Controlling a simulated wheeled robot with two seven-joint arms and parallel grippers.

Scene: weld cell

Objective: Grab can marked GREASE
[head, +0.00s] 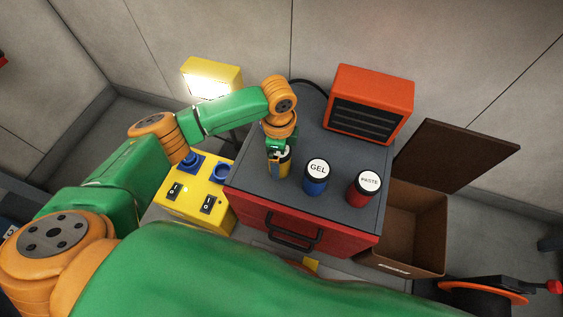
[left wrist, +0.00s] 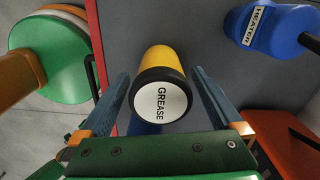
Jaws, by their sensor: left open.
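The can marked GREASE (left wrist: 161,103) has a yellow body, a black rim and a white lid in the left wrist view. My left gripper (left wrist: 160,76) is open, with one blue finger on each side of the can and small gaps visible. In the head view the left gripper (head: 278,161) is down at the yellow can (head: 285,158), which it partly hides, on the red cabinet's (head: 240,185) grey top. My right gripper is not in view.
A blue can marked GEL (head: 316,179) and a red can marked PASTE (head: 364,188) stand to the right. An orange-red heater-like box (head: 371,103) is behind them. A yellow switch box (head: 196,197) is left, an open brown box (head: 408,228) right.

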